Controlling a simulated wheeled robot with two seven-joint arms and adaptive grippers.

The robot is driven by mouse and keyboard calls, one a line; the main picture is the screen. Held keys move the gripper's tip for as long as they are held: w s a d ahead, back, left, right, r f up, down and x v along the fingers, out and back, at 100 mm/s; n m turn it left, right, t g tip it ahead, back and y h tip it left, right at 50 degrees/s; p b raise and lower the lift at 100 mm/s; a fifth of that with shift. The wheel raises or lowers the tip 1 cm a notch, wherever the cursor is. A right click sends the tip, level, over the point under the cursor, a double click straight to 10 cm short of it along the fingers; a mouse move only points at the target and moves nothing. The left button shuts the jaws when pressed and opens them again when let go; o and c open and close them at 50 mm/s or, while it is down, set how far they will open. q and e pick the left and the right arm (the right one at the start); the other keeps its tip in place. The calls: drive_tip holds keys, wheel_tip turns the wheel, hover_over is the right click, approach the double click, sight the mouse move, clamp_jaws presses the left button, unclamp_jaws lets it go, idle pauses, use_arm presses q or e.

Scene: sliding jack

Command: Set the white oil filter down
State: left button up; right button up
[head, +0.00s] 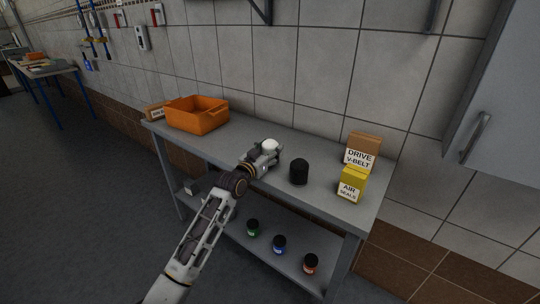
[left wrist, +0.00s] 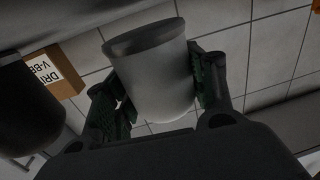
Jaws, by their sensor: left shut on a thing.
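The white oil filter (head: 270,146) is a short white cylinder at the middle of the grey bench. It also fills the centre of the left wrist view (left wrist: 157,82), where a dark rim shows at one end. My left gripper (head: 265,155) is shut on it, with a finger pad on each side. The filter is at or just above the bench top (head: 235,147); I cannot tell whether it touches. My right gripper is not in view.
A black cylinder (head: 299,172) stands close to the right of the gripper. An orange bin (head: 197,115) is at the left. A Drive V-Belt box (head: 363,150) and yellow Air Seals box (head: 352,184) stand at the right. Small jars (head: 279,245) sit on the lower shelf.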

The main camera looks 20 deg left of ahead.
use_arm(q)
drive_tip(key=shift+f, duration=0.95)
drive_tip(key=o, duration=1.2)
drive_tip(key=shift+f, duration=0.1)
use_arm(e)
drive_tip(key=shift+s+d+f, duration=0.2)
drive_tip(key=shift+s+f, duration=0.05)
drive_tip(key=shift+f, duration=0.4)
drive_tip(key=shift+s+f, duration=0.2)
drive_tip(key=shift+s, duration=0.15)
